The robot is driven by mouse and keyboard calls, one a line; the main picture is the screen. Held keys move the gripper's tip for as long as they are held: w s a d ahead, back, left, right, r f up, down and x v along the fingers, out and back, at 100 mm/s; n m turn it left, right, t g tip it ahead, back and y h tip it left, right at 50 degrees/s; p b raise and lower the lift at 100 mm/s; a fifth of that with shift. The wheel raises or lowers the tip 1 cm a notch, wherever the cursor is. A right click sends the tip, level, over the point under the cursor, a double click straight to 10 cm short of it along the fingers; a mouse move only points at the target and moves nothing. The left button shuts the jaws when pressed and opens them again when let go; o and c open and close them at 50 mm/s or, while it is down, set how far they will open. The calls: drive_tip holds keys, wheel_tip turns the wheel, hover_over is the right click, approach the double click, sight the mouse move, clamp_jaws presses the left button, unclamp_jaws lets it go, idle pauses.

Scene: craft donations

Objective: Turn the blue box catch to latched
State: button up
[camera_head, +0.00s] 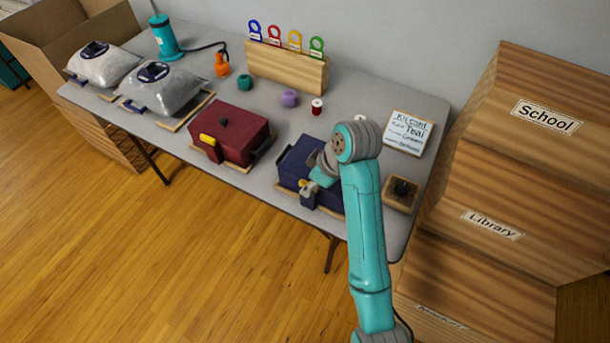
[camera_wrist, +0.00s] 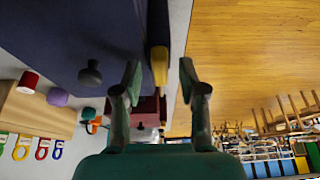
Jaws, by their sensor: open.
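The blue box (camera_head: 290,163) stands near the front edge of the grey table, partly hidden behind my arm. My gripper (camera_wrist: 160,72) is open, with one finger on each side of the catch's yellow end. I cannot tell whether either finger touches it, or which way the catch is set.
The dark red box (camera_head: 238,140), with a yellow catch (camera_head: 207,139), stands to the left. A small wooden tray (camera_head: 400,204) and a written sign (camera_head: 408,132) are to the right. Open floor (camera_head: 160,250) lies in front.

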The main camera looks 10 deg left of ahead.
clamp_jaws()
drive_tip(key=shift+m, duration=0.4)
drive_tip(key=m, duration=0.2)
drive_tip(key=m+t, duration=0.1)
drive_tip(key=shift+s+a+m+t+h, duration=0.1)
drive_tip(key=shift+s+m+t+h, duration=0.05)
drive_tip(key=shift+m+t+h, duration=0.2)
drive_tip(key=m+h, duration=0.1)
drive_tip(key=m, duration=0.1)
drive_tip(key=m+t, duration=0.1)
drive_tip(key=m, duration=0.1)
drive_tip(key=shift+s+a+m+h, duration=0.1)
drive_tip(key=shift+a+m+h, duration=0.05)
drive_tip(key=shift+m+h, duration=0.2)
drive_tip(key=m, duration=0.2)
drive_tip(key=m+h, duration=0.1)
drive_tip(key=m, duration=0.1)
drive_tip(key=shift+a+h, duration=0.15)
drive_tip(key=shift+h, duration=0.15)
drive_tip(key=m, duration=0.2)
drive_tip(key=m+h, duration=0.1)
drive_tip(key=m, duration=0.1)
drive_tip(key=shift+a+m+h, duration=0.1)
drive_tip(key=shift+m+h, duration=0.2)
